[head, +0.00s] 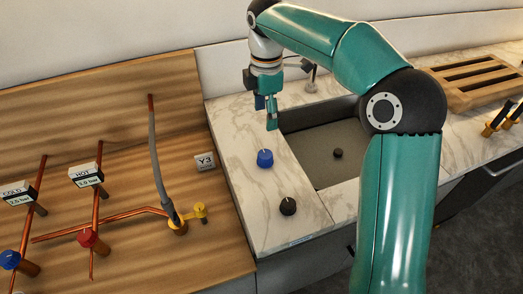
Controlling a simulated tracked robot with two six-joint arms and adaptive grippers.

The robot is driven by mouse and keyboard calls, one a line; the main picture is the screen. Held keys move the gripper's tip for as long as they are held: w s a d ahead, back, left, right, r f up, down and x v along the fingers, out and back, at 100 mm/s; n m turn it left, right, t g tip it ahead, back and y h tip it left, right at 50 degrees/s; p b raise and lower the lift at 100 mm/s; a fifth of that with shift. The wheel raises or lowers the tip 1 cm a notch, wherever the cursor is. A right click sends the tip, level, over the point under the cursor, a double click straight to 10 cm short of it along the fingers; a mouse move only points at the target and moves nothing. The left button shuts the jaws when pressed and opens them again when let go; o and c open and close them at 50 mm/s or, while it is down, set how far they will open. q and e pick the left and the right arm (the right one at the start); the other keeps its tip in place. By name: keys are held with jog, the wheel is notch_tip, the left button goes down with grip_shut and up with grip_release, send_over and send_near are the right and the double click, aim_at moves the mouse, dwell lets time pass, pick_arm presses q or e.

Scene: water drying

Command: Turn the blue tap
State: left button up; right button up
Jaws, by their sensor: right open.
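A blue tap knob (265,159) stands on the marble counter, left of the sink. A second blue knob (10,260) sits on the copper pipe under the COLD sign at the far left. My right gripper (266,117) is open and empty, pointing down above the counter. In the picture it is just above the counter's blue knob and appears apart from it. The gap in depth is hard to tell. My left gripper is out of view.
A black knob (288,206) stands in front of the counter's blue knob. The sink (330,150) is partly hidden by my right arm. A red valve (87,238) and a yellow valve (199,211) are on the wooden panel. A slatted wooden rack (470,83) lies at the right.

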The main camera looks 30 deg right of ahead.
aim_at(265, 154)
notch_tip(265, 154, down, 15)
jog(key=shift+f, duration=0.15)
dwell(0.4)
jog(key=c, duration=1.1)
jog(key=shift+c, duration=0.2)
